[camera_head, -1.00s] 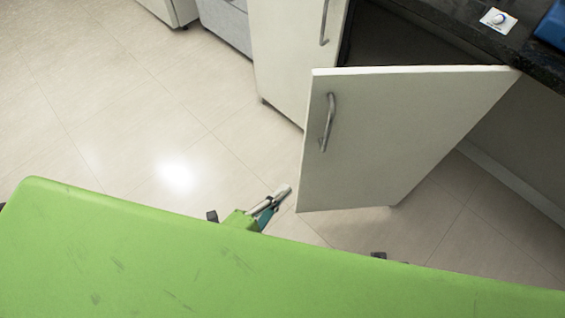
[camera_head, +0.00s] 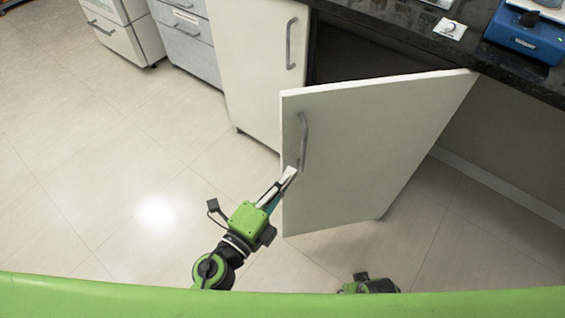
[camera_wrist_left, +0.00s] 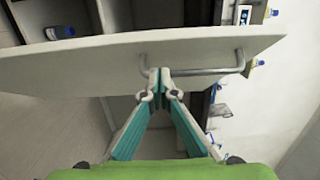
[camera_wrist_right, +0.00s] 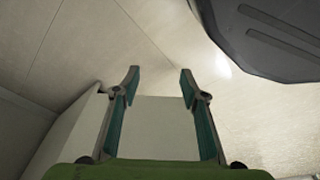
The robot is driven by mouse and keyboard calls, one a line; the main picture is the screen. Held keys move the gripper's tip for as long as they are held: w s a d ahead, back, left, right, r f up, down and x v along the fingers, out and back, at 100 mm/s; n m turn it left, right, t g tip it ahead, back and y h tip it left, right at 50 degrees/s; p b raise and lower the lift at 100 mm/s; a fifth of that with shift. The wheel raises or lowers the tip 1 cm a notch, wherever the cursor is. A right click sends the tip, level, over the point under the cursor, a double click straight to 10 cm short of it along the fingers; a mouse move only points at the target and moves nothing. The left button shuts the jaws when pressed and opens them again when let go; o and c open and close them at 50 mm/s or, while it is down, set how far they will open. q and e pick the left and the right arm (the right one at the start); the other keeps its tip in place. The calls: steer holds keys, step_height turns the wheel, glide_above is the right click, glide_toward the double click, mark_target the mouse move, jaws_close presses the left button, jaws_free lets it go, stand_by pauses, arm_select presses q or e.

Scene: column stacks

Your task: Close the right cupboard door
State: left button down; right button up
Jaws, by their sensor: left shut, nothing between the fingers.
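The right cupboard door (camera_head: 375,150) is white and stands swung open, out from the dark counter, in the head view. Its metal handle (camera_head: 302,142) is near the free edge. My left gripper (camera_head: 291,172) is shut and empty, its tips near the door's free edge just below the handle. In the left wrist view the door (camera_wrist_left: 110,62) spans the picture, and the shut fingertips (camera_wrist_left: 159,74) are at one end of the handle (camera_wrist_left: 205,71). Contact cannot be told. My right gripper (camera_wrist_right: 160,77) is open in its wrist view, with a pale panel (camera_wrist_right: 155,125) beyond it.
The left cupboard door (camera_head: 258,70) is shut. Grey drawers (camera_head: 190,37) stand further left. The black counter (camera_head: 480,55) carries a blue device (camera_head: 527,40) and a small white item (camera_head: 450,29). The tiled floor (camera_head: 90,150) at left is clear.

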mark_target(291, 155)
arm_select(q)
steer(key=shift+w+a+f, duration=0.1)
steer(key=shift+w+a, duration=0.2)
steer(key=shift+w, duration=0.5)
steer(key=shift+w+a, duration=0.25)
steer(key=shift+w, duration=0.55)
arm_select(e)
steer(key=shift+s+f, duration=0.1)
steer(key=shift+f, duration=0.2)
